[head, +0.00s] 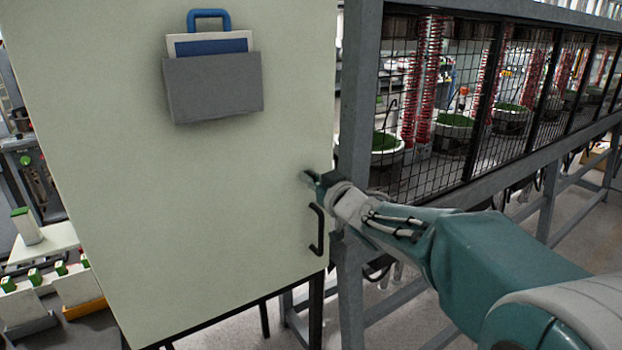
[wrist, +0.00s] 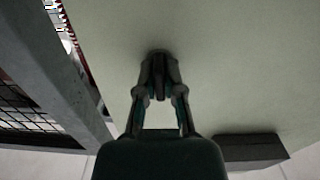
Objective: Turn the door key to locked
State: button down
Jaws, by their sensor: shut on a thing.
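The door (head: 215,215) is a large pale cream panel, and it fills much of the wrist view (wrist: 235,70). My gripper (head: 308,179) is at the door's right edge, a little above the black handle (head: 317,230). In the wrist view my gripper (wrist: 159,72) has its fingers drawn together on the door key (wrist: 158,78), a small dark piece between them, close against the door face. The fingers hide most of the key, and its turn angle is hard to tell. In the head view my gripper hides the key.
A grey pocket (head: 213,87) with papers and a blue-handled item hangs high on the door. A grey post (head: 357,110) and a mesh fence (head: 445,165) stand right of the door, close to my arm. White blocks with green tops (head: 27,226) are at the left.

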jog(key=shift+f+m, duration=0.2)
jog(key=shift+m, duration=0.4)
jog(key=c, duration=0.8)
grip_release()
jog(key=shift+o, duration=0.2)
jog(key=shift+r, duration=0.1)
jog(key=v, duration=1.2)
jog(key=shift+w, duration=0.1)
